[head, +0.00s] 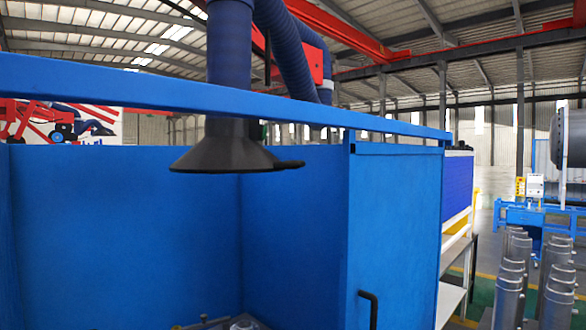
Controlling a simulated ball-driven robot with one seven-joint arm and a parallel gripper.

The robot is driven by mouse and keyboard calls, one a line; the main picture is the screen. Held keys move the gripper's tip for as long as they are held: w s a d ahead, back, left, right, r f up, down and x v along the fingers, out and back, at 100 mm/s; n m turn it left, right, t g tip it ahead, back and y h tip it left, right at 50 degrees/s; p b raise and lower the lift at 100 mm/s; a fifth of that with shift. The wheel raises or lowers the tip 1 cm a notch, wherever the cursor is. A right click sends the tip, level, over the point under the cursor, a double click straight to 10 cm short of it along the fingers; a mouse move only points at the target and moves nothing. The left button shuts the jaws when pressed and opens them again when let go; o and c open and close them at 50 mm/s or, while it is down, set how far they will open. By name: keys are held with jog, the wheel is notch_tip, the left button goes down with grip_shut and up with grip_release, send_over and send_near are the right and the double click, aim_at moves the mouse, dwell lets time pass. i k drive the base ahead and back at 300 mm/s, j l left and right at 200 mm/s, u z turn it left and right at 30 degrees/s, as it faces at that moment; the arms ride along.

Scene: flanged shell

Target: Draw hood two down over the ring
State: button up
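One black, cone-shaped hood (232,150) hangs at the end of a thick blue duct (229,45), in the upper middle of the head view. Its wide rim faces down, and a short dark tab (289,165) sticks out at its right. No number shows on it, so I cannot tell whether it is hood two. The hood hangs inside a blue booth, behind its top rail. Some grey metal parts (242,322) show at the bottom edge, below the hood and mostly cut off. I cannot make out the ring among them. My gripper is not in view.
The booth's blue top rail (150,88) crosses in front of the duct. A blue side panel (395,230) with a black handle (369,308) stands at the right. Several grey cylinders (510,285) stand on the floor at the far right. The space under the hood looks clear.

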aim_at(228, 145)
jog(key=i+l, duration=0.2)
jog(key=i, duration=0.2)
jog(key=i+l, duration=0.2)
jog(key=i, duration=0.2)
jog(key=i+l+z, duration=0.1)
jog(key=i, duration=0.3)
jog(key=i+l, duration=0.3)
jog(key=i, duration=0.1)
